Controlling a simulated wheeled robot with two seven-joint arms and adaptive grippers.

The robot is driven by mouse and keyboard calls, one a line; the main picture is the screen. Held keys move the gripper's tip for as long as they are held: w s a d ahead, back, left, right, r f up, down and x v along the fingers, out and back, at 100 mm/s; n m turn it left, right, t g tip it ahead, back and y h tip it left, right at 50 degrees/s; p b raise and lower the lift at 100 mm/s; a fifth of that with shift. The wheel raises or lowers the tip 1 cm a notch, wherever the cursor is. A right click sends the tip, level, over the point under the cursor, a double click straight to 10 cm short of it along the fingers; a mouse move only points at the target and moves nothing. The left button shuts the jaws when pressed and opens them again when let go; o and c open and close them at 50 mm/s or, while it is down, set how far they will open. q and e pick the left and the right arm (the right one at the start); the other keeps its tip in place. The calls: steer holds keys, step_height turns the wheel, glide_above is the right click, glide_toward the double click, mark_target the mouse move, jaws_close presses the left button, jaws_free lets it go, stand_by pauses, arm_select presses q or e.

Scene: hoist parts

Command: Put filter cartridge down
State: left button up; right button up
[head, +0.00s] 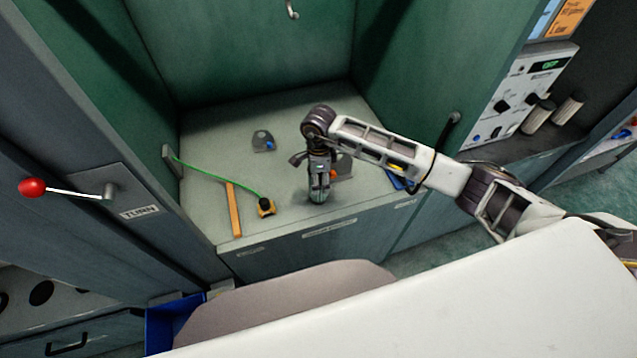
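My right gripper (319,194) points down over the front part of the grey-green bench top inside the cabinet recess. Its fingertips are at or just above the surface. A small pale greenish shape shows at the fingertips, but I cannot tell whether it is the fingers or a held part. No filter cartridge can be made out for certain. Two pale cylinders with dark ends, a left one (538,116) and a right one (568,107), sit by the control panel at the right, well away from the gripper. My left gripper is not in view.
A second bracket (344,168) is partly behind the gripper. A red-knobbed lever (32,187) sticks out left.

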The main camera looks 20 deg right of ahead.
steer(key=c, duration=0.4)
steer(key=shift+r, duration=0.2)
step_height(320, 180, up, 8)
steer(key=shift+w+f+b, duration=0.1)
steer(key=shift+b, duration=0.9)
steer(key=shift+r, duration=0.95)
